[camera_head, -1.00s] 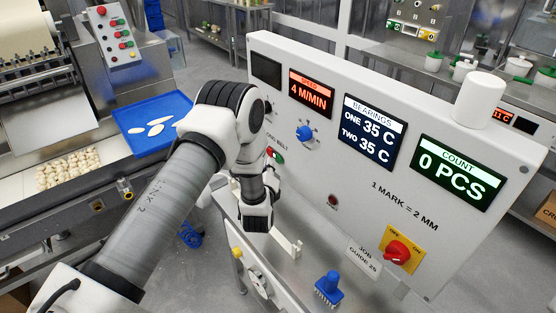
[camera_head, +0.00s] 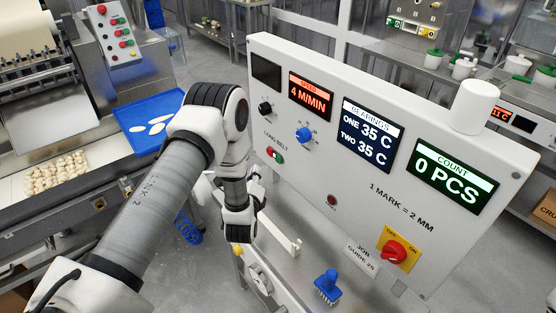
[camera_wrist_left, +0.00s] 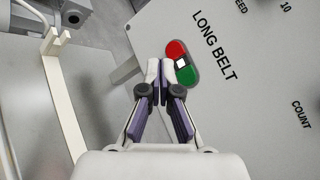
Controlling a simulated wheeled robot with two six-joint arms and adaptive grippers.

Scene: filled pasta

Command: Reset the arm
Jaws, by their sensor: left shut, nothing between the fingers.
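My left arm (camera_head: 165,200) reaches in from the left, its wrist bent down in front of the left end of the white control panel (camera_head: 320,170). My left gripper (camera_head: 238,232) points down and away; its fingertips are hard to make out in the head view. In the left wrist view the gripper (camera_wrist_left: 160,72) is shut and empty. Its tips appear just beside the red and green LONG BELT button (camera_wrist_left: 182,64); I cannot tell the gap there. In the head view this button (camera_head: 275,155) is above and right of the gripper. My right gripper is not in view.
A blue tray (camera_head: 133,113) with pale pieces lies behind my forearm, near dumplings (camera_head: 56,172) on a belt. A pale bracket (camera_head: 282,236) and a blue brush (camera_head: 328,286) are below the panel. Black and blue knobs (camera_head: 304,134) and a red switch (camera_head: 394,252) stick out.

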